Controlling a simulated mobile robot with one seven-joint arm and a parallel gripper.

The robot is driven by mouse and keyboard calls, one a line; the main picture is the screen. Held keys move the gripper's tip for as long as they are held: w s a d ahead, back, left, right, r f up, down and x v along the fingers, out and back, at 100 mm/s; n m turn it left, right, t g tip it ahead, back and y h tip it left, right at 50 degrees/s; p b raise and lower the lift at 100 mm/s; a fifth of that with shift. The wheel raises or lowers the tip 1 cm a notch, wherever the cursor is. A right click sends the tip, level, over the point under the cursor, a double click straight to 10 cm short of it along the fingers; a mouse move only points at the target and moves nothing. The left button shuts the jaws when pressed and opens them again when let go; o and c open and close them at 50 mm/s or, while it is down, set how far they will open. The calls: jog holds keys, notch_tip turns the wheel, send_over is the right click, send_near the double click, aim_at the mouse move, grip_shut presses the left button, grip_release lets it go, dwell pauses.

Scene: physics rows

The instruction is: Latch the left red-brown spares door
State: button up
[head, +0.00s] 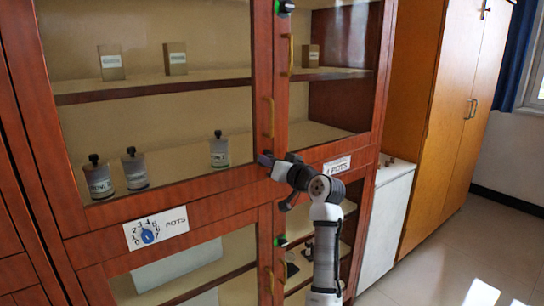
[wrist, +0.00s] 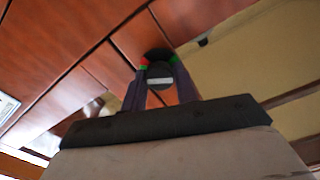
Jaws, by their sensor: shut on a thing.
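The red-brown cabinet's upper left glass door (head: 263,72) appears flush with its frame. Its brass handle (head: 270,117) is on the right edge. My gripper (head: 267,158) is at that door's lower right corner, by the central post. In the wrist view, my gripper (wrist: 159,78) is shut on a round dark latch knob (wrist: 158,55) with a pale bar across its face. Red and green marks show beside the fingertips. In the head view the gripper hides this knob.
Similar latch knobs with green marks sit above (head: 284,7) and below (head: 280,241). Jars (head: 134,167) and small boxes (head: 111,62) stand behind the glass. A white cabinet (head: 385,230) and an orange-brown cupboard (head: 440,110) stand to the right. Open floor (head: 440,275) lies front right.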

jog(key=shift+m+p, duration=4.6)
jog(key=shift+m, duration=1.4)
jog(key=o, duration=1)
jog(key=shift+c, duration=0.2)
jog(key=shift+d+f, duration=0.1)
jog(key=b+v, duration=0.4)
jog(key=v, duration=0.9)
jog(key=shift+s+d, duration=0.2)
jog(key=shift+s, duration=0.15)
